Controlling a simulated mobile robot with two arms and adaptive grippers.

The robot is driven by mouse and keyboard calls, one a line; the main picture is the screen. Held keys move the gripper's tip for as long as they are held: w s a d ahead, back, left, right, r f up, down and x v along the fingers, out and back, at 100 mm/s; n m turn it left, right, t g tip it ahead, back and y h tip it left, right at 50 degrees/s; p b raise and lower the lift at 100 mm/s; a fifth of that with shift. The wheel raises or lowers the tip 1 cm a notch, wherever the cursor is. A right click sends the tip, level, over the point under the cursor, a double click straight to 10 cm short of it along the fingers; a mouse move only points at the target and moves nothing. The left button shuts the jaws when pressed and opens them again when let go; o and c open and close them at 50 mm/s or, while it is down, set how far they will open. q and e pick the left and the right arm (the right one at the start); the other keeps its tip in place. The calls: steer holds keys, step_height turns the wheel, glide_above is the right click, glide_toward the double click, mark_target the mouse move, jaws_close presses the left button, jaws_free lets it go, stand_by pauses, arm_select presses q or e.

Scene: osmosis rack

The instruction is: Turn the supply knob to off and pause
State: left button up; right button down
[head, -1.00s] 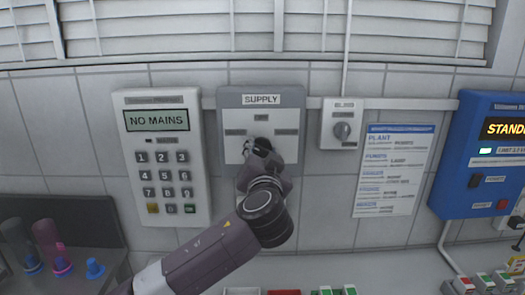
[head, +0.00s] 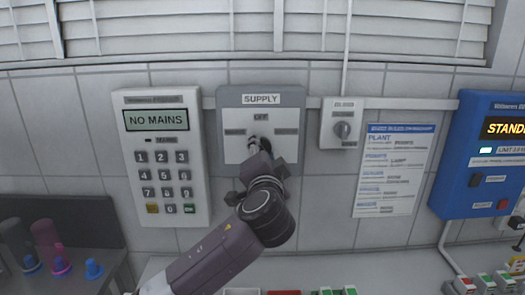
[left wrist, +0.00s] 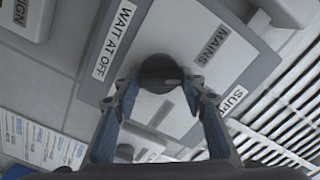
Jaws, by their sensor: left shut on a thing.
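The grey supply panel (head: 294,101) is on the tiled wall, with an "OFF" label at its top. The dark round supply knob (left wrist: 156,68) shows in the left wrist view on the panel's pale face, near the "MAINS" and "WAIT AT OFF" labels. My left gripper (head: 258,143) reaches up to the panel and hides most of the knob in the head view. In the left wrist view its two blue-grey fingers (left wrist: 160,92) are on either side of the knob, shut on it. A pale mark shows on the knob's right side; its exact setting is hard to read. My right gripper is out of view.
A keypad unit (head: 162,156) reading "NO MAINS" hangs left of the panel. A smaller knob box (head: 342,123), a notice (head: 394,169) and a blue unit (head: 478,155) hang to the right. Tubes and coloured caps (head: 61,265) sit lower left.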

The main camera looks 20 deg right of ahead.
arm_select(q)
steer(key=m+p, duration=0.2)
steer(key=m, duration=0.4)
steer(key=shift+f+m, duration=0.1)
steer(key=shift+m, duration=0.2)
stand_by(0.4)
steer(key=o, duration=1.2)
steer(key=shift+c, duration=0.2)
steer(key=shift+s, duration=0.1)
steer(key=v, duration=1.1)
steer(key=shift+s, duration=0.35)
